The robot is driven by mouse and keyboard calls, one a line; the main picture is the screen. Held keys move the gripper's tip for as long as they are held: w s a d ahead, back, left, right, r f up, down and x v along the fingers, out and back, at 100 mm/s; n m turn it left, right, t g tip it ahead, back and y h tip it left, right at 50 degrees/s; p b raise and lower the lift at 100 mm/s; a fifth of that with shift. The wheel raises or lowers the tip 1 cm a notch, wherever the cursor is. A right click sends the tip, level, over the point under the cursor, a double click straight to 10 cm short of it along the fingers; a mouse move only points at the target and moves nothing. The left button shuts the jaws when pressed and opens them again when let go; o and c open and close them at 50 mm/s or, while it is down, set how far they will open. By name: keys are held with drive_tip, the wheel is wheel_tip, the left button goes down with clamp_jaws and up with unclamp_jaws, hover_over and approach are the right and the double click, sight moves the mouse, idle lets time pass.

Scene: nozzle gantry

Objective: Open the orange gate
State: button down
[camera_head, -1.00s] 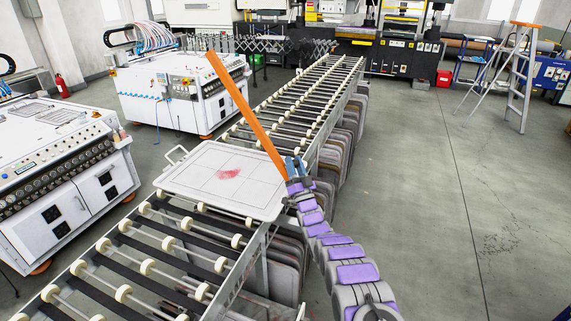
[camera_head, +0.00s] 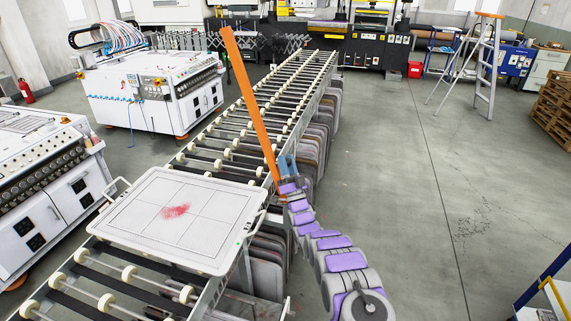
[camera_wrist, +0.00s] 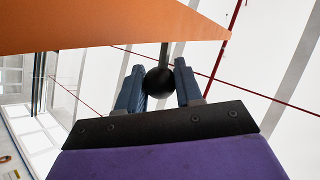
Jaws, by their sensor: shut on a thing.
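The orange gate (camera_head: 250,100) is a long flat bar. In the head view it slants from the conveyor's right edge up and to the left, over the rollers. Its orange face (camera_wrist: 100,25) fills the top left of the wrist view. A black ball knob (camera_wrist: 159,82) hangs on a short stem by the gate. My gripper (camera_wrist: 158,84) has its two blue-grey fingers on either side of this knob, shut on it. In the head view my gripper (camera_head: 286,168) is at the gate's lower end, where the knob is hidden.
A roller conveyor (camera_head: 215,133) runs away toward dark machines at the back. A white tray (camera_head: 215,245) with a red smear lies on its near part. White machines (camera_head: 150,90) stand at the left. The floor (camera_head: 410,190) at the right is mostly clear; a stepladder (camera_head: 487,70) stands farther back.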

drive_tip(key=c, duration=0.8)
unclamp_jaws()
drive_tip(key=shift+w+f, duration=0.1)
drive_tip(key=shift+w, duration=0.1)
drive_tip(key=shift+s, duration=0.1)
drive_tip(key=shift+p+v, duration=1.4)
drive_tip(key=shift+v, duration=7.25)
